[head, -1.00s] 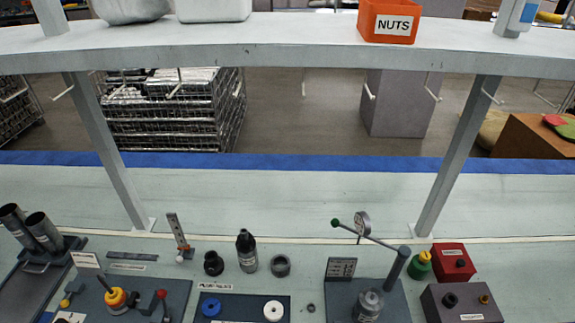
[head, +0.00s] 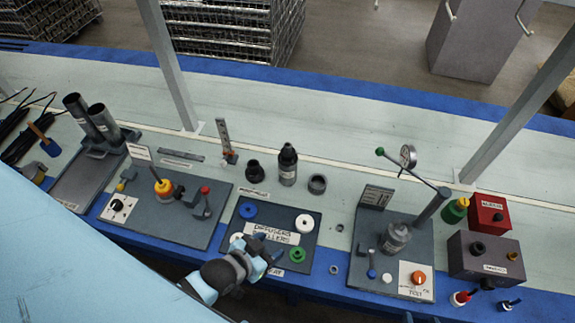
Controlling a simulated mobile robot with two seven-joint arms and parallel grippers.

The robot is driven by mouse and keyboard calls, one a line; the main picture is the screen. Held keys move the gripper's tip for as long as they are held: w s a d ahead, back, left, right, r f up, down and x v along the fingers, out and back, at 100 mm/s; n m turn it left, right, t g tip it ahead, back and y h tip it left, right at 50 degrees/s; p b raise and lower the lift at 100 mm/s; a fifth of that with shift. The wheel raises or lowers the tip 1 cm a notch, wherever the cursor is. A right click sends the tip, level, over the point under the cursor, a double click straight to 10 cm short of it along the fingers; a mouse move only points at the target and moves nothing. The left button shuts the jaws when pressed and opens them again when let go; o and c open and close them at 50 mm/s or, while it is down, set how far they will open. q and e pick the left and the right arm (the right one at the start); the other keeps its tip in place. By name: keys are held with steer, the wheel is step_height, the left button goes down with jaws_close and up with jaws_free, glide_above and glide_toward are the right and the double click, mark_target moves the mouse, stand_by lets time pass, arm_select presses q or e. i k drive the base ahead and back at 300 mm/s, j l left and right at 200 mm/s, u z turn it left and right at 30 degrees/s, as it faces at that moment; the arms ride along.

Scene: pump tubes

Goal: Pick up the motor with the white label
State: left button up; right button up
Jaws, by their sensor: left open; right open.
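The dark, bottle-shaped motor with a white label (head: 287,168) stands upright at the back of the bench in the head view, between a black fitting and a dark ring. My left gripper (head: 268,247) is open and empty. It shows over the front of the diffuser board, in front of the motor and apart from it. Only a small dark part of my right gripper (head: 421,319) shows at the bottom edge, well to the right; it is open.
The board (head: 262,213) carries blue, white and green discs. A tube stand (head: 90,170) and a fixture board (head: 212,225) are to the left. A lever press (head: 395,235) and red box (head: 489,214) are to the right. Grey posts (head: 172,65) rise behind.

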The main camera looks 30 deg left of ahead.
mark_target(288, 164)
steer(key=j+u, duration=0.5)
steer(key=j, duration=0.25)
steer(key=j+u, duration=0.45)
steer(key=j, duration=0.3)
